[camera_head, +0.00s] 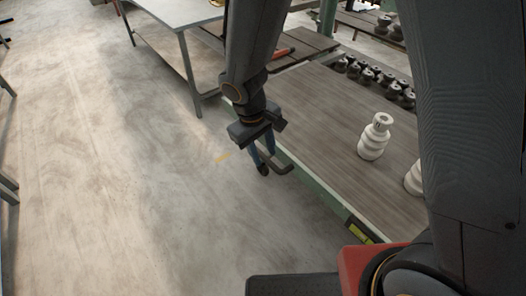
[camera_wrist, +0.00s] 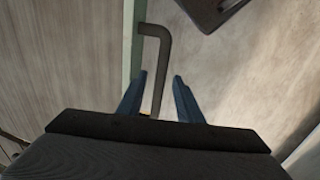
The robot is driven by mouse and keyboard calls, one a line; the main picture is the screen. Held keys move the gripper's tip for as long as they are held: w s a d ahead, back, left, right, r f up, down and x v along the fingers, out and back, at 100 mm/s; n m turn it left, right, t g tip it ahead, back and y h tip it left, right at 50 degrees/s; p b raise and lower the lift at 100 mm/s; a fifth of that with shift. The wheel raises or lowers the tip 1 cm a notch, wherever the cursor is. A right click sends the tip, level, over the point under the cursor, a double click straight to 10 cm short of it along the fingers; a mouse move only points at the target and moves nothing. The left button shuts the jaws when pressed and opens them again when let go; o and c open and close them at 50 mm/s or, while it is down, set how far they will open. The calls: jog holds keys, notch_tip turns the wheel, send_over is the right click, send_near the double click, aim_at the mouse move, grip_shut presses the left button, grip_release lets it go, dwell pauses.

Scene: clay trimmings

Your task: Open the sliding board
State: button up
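The sliding board appears to be the wide grey-brown wooden board (camera_head: 330,110) on the green-framed table; it also fills the left of the wrist view (camera_wrist: 65,60). A dark bent handle (camera_head: 284,169) sticks out from the table's green edge. In the wrist view the handle (camera_wrist: 160,65) leaves the edge, bends, and runs down between my fingers. My gripper (camera_head: 262,162) hangs beside the table edge at the handle. In the wrist view my gripper (camera_wrist: 157,97) has its two blue fingers apart, with a gap on each side of the bar.
A white ribbed insulator (camera_head: 374,138) stands on the board, with another partly hidden at the right. Several dark insulators (camera_head: 375,78) stand along the far side. A grey-topped table (camera_head: 180,12) stands at the back. The floor (camera_head: 110,170) to the left is clear.

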notch_tip(320, 180, up, 8)
jog(key=a, duration=0.1)
jog(key=shift+s+f+b, duration=0.25)
jog(key=shift+s+b, duration=0.15)
jog(key=shift+s, duration=0.05)
jog(key=shift+a, duration=0.1)
jog(key=d+m, duration=0.1)
jog(key=d, duration=0.2)
jog(key=s+d+m, duration=0.1)
jog(key=d, duration=0.3)
jog(key=d+r+m+y, duration=0.1)
jog(key=d, duration=0.2)
jog(key=shift+s+d+g, duration=0.15)
jog(key=shift+s+g, duration=0.15)
jog(key=shift+s, duration=0.05)
jog(key=s+d+m, duration=0.1)
jog(key=d, duration=0.2)
jog(key=s+d+m, duration=0.2)
jog(key=d, duration=0.1)
jog(key=s+d+m, duration=0.1)
jog(key=d, duration=0.2)
jog(key=shift+s+r+y, duration=0.15)
jog(key=shift+r+y, duration=0.1)
jog(key=shift+y, duration=0.15)
